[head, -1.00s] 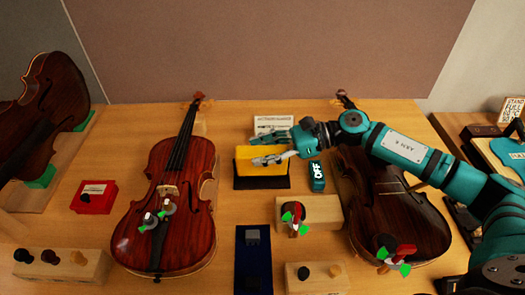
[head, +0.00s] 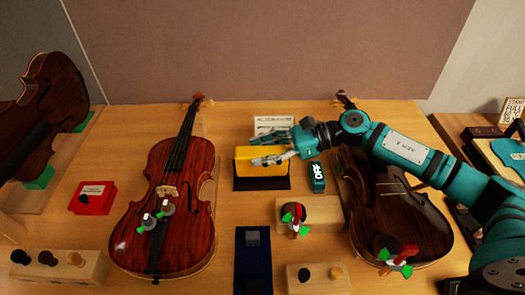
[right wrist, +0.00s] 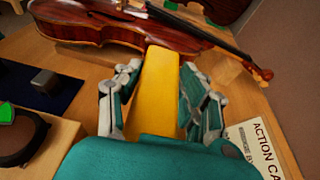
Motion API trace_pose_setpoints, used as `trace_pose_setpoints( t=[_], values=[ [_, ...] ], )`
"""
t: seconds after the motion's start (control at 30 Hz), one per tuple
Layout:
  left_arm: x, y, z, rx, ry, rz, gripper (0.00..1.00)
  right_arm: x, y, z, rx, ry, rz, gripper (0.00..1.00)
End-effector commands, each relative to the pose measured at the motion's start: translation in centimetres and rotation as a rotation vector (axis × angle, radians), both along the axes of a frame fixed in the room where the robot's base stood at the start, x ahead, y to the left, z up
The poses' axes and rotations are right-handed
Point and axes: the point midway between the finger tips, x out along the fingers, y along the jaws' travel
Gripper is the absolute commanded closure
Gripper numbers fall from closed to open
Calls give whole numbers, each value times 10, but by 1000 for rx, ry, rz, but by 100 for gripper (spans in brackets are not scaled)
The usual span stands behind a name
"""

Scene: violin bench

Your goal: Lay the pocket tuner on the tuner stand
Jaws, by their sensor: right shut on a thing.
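A yellow block, which I take to be the pocket tuner (head: 258,168), stands at the middle back of the bench. It meets a black base (head: 262,184), which looks like the tuner stand; whether it rests on it or hangs just above, I cannot tell. My right gripper (head: 270,156) is shut on the yellow block, one finger on its front face and the other mostly hidden behind. In the right wrist view the yellow block (right wrist: 160,85) lies between the fingers of the right gripper (right wrist: 160,95). My left gripper is not in view.
A violin (head: 165,210) lies to the left, a darker one (head: 395,215) under my right arm. A teal OFF box (head: 317,177) stands close right of the base. A white card (head: 272,123) is behind. A blue mat (head: 253,270) and wooden blocks (head: 310,216) are in front.

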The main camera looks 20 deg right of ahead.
Motion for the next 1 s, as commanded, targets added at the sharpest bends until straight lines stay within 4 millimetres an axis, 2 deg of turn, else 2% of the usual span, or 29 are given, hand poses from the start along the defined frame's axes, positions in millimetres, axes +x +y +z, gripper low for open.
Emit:
trace_pose_setpoints(
  t=[1.0],
  values=[
    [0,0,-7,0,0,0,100,0,0,0,0,-1,0,96]
  ],
)
